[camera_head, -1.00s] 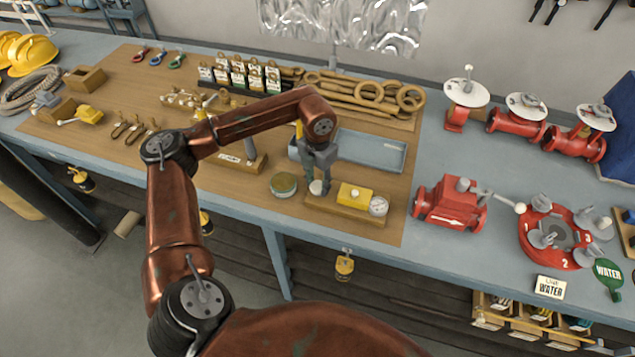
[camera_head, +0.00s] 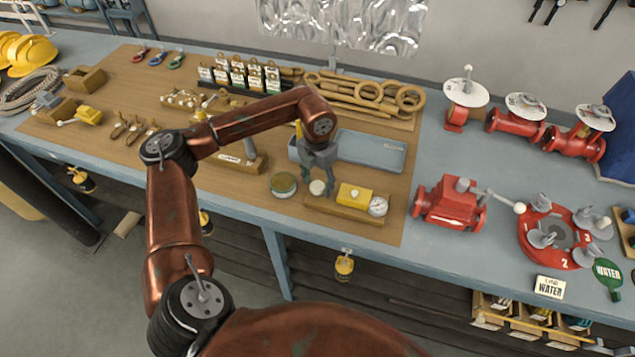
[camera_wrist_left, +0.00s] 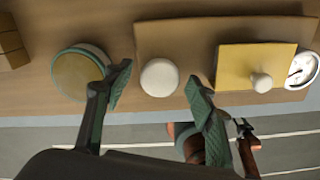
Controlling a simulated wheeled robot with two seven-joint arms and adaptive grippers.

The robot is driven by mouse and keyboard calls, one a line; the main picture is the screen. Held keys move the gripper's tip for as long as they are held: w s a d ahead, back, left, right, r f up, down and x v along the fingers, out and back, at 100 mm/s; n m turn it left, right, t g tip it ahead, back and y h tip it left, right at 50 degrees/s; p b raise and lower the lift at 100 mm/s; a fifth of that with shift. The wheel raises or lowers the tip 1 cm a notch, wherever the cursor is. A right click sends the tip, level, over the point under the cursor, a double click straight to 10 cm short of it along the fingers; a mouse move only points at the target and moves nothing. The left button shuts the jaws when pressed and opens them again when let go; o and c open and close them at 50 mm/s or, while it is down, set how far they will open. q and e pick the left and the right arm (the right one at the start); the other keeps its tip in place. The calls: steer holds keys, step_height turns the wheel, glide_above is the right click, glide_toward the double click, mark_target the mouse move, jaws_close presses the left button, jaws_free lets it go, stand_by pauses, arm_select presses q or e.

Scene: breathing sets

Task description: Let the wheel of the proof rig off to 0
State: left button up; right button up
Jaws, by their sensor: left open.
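The proof rig is a wooden base (camera_head: 345,213) at the bench's front edge, with a yellow block (camera_head: 356,196), a small white gauge (camera_head: 378,206) and a round white wheel (camera_head: 317,187). My left gripper (camera_head: 321,184) is open over the rig, its fingers pointing down at the wheel. In the left wrist view the wheel (camera_wrist_left: 159,77) shows between the two spread fingers, with a gap on each side. The gauge (camera_wrist_left: 303,70) is partly cut off there, and I cannot read its value. My right gripper is not in view.
A round tin with a tan lid (camera_head: 283,184) stands close left of the rig. A grey-blue tray (camera_head: 372,152) lies behind it, and a red valve (camera_head: 450,204) stands to the right. The bench's front edge runs just before the rig.

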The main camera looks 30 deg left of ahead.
mark_target(317, 186)
arm_select(q)
steer(key=shift+r, duration=0.25)
step_height(317, 186, up, 12)
steer(key=shift+f, duration=0.25)
steer(key=shift+r, duration=0.1)
stand_by(0.5)
